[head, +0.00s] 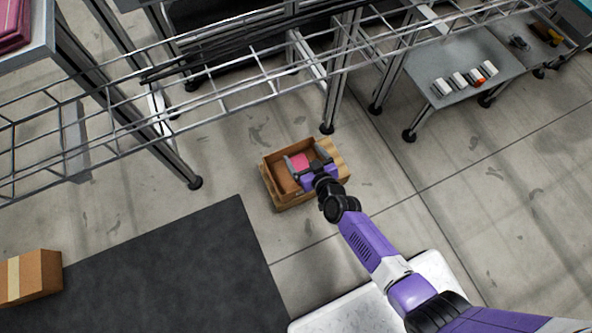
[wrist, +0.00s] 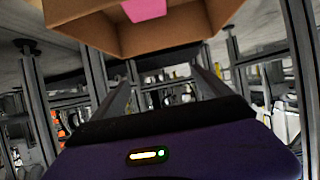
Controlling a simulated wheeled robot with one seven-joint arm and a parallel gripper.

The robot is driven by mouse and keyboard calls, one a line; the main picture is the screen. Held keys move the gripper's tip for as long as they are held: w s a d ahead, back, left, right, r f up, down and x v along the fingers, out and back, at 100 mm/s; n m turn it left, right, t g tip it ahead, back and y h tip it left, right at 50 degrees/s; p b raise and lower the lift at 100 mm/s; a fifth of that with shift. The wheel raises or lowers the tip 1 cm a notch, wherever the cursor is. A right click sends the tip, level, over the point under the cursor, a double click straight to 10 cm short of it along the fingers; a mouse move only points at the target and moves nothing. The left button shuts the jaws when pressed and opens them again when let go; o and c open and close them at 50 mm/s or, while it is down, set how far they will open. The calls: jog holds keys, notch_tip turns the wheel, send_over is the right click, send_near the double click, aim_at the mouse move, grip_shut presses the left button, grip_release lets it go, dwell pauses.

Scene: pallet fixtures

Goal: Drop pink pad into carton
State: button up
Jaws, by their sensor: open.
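The open brown carton (head: 271,184) stands on the floor near the middle of the head view. Its walls also show at the top of the wrist view (wrist: 80,30). The pink pad (head: 300,161) shows within the carton's outline, by the fingers of my gripper. In the wrist view the pink pad (wrist: 146,9) shows at the top edge, against the carton's inside and beyond the fingers. My gripper (head: 302,164) is open over the carton. Part of the pad is hidden by the gripper, and its exact height in the carton is hard to tell.
A wire tray and metal frame posts (head: 328,100) stand just behind the carton. A grey table (head: 470,95) with small parts is at the upper right. A closed box (head: 38,274) and a dark mat (head: 150,275) lie at the left. Clear floor lies right of the carton.

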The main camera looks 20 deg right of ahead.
jog(key=p+v, duration=0.4)
jog(key=v, duration=0.4)
jog(key=shift+w, duration=0.1)
dwell(0.5)
